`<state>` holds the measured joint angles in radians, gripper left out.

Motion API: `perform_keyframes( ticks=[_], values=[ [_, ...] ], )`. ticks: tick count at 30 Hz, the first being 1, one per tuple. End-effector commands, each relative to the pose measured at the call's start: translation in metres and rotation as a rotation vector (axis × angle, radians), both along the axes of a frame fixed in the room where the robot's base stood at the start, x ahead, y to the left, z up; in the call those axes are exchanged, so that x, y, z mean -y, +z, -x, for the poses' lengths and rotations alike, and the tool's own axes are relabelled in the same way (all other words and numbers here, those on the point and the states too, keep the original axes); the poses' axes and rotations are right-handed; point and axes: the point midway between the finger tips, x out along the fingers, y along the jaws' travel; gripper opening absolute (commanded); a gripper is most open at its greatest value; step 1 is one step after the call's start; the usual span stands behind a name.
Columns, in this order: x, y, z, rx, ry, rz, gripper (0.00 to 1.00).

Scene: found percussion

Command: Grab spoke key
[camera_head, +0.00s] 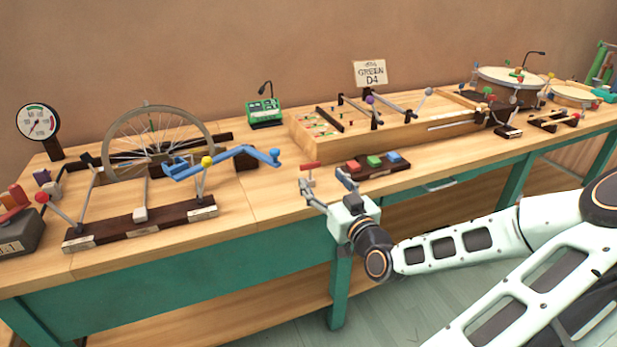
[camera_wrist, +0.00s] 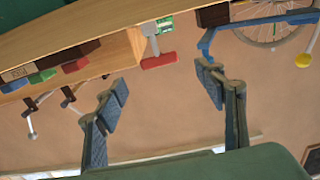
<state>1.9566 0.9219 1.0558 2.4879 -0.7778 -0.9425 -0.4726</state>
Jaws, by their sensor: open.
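A red T-shaped handle with a grey stem, which looks like the spoke key (camera_head: 310,166), stands near the front edge of the bench, left of the coloured blocks. In the wrist view the spoke key (camera_wrist: 160,61) shows its red bar and pale stem, between the fingers and beyond their tips. My gripper (camera_head: 326,180) is open and empty at the bench's front edge, on the near side of the key. In the wrist view my gripper (camera_wrist: 161,82) has its two fingers wide apart, with a clear gap to the key. The key's lower end is hard to make out.
A dark base (camera_head: 352,174) with red, green and blue blocks lies just right of the key. A blue crank-like lever (camera_head: 225,158) and a spoked wheel (camera_head: 148,108) stand left. A long wooden box (camera_head: 375,138) is behind. Bare bench lies left of the key.

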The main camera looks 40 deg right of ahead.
Motion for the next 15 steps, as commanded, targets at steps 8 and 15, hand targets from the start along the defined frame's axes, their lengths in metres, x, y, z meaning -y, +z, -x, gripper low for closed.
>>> perform_keyframes(
  ticks=[8,15],
  values=[
    [0.007,-0.001,-0.031,-0.002,0.001,-0.001,0.64],
    [0.015,0.0,-0.061,0.0,0.003,-0.001,0.64]
  ],
)
